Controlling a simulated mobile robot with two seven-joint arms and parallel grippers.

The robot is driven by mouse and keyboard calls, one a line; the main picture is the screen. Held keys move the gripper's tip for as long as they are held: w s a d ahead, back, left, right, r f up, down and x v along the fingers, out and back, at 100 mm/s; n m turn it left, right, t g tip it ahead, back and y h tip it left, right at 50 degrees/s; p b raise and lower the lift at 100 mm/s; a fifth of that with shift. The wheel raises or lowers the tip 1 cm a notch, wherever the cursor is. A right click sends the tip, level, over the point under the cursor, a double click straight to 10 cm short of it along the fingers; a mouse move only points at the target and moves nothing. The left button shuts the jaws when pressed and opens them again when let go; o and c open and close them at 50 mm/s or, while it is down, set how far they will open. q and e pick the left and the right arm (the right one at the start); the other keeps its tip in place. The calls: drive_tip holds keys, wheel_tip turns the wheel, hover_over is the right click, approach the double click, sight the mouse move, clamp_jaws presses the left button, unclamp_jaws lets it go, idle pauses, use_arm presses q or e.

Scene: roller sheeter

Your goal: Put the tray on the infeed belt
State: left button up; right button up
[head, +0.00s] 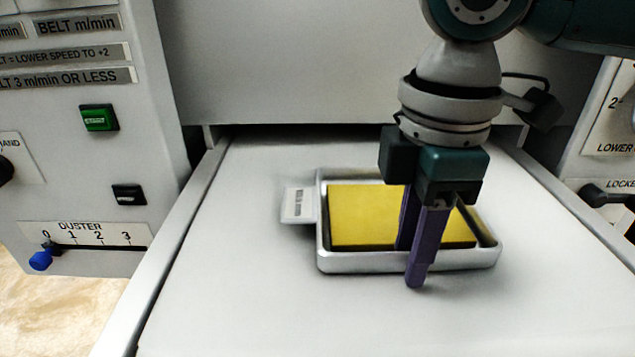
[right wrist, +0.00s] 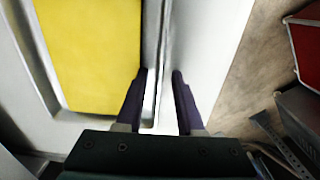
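The tray (head: 345,262) is a shallow silver metal pan with a yellow slab (head: 365,215) in it. It sits on the wide white belt (head: 250,315) between two side rails, and looks flat on it. A label tab sticks out from its left side. My right gripper (head: 416,265) points down at the tray's near wall, one purple finger inside the tray and one outside. In the right wrist view the tray's wall (right wrist: 153,85) runs between the two fingers (right wrist: 158,100). A small gap shows beside the outer finger, so the gripper looks open around the wall. My left gripper is not in view.
A control panel (head: 95,180) with green and black buttons and a duster slider (head: 85,245) stands at the left. Another panel (head: 610,120) with a lever is at the right. A grey machine wall (head: 280,70) rises behind the belt. The belt's front left is clear.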

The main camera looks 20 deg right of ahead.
wheel_tip(320, 180, up, 12)
drive_tip(key=p, duration=0.1)
drive_tip(key=shift+r, duration=0.15)
